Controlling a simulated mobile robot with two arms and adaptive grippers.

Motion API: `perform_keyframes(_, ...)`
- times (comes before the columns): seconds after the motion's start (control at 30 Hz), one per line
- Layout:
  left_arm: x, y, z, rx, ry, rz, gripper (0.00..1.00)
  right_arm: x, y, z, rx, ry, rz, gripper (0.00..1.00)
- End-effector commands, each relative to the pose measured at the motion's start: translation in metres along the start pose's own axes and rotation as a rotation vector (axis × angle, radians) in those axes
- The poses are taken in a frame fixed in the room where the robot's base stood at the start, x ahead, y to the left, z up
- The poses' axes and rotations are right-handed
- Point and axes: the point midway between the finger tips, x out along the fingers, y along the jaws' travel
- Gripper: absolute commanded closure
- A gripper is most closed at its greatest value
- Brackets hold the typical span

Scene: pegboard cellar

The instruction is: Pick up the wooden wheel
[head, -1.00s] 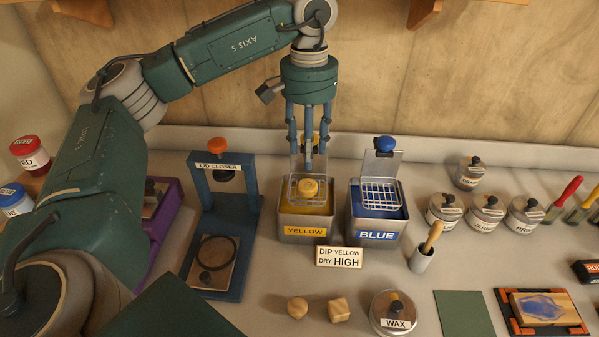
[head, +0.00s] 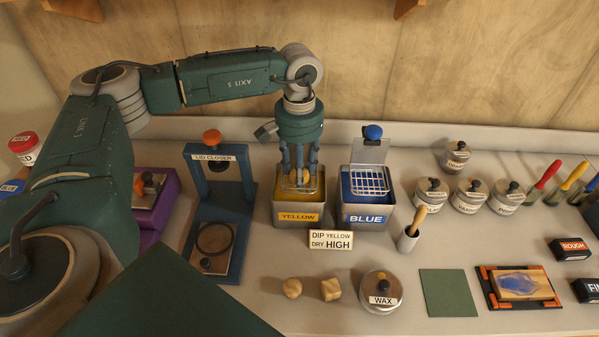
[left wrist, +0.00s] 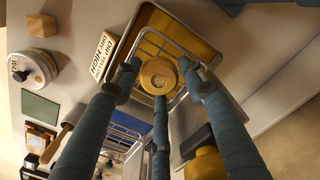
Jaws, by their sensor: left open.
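The wooden wheel (head: 301,177) is a round, yellow-coated disc with a centre hub. It sits in the wire basket (head: 287,184) at the mouth of the yellow tin (head: 299,217). In the left wrist view the wheel (left wrist: 158,75) shows whole, inside the basket frame. My left gripper (head: 299,178) points straight down over the basket. Its three blue fingers are open and stand around the wheel, partly hiding it in the head view. Whether any finger touches the wheel I cannot tell. My right gripper is in neither view.
The blue tin (head: 363,219) with its own basket stands just right. The lid closer (head: 226,160) stands left. A sign (head: 331,240), a wooden ball (head: 292,288), a wooden block (head: 331,289) and a wax tin (head: 382,292) lie in front. Open bench lies between them.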

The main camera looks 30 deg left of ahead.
Motion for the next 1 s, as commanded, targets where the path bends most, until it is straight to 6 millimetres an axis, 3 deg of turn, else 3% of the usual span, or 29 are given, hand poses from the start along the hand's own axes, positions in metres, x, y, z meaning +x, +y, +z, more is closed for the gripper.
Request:
perform_keyframes(0.1,0.0,0.0,0.0,0.0,0.0,0.0,0.58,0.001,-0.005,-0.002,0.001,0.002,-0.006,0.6)
perform_keyframes(0.23,0.0,0.0,0.0,0.0,0.0,0.001,0.79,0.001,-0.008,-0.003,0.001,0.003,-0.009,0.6)
perform_keyframes(0.73,-0.006,0.001,-0.001,0.0,0.002,0.002,0.82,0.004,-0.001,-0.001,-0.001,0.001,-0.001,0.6)
perform_keyframes(1.0,-0.043,0.001,-0.002,0.0,0.005,0.003,0.82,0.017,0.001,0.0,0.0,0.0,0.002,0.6)
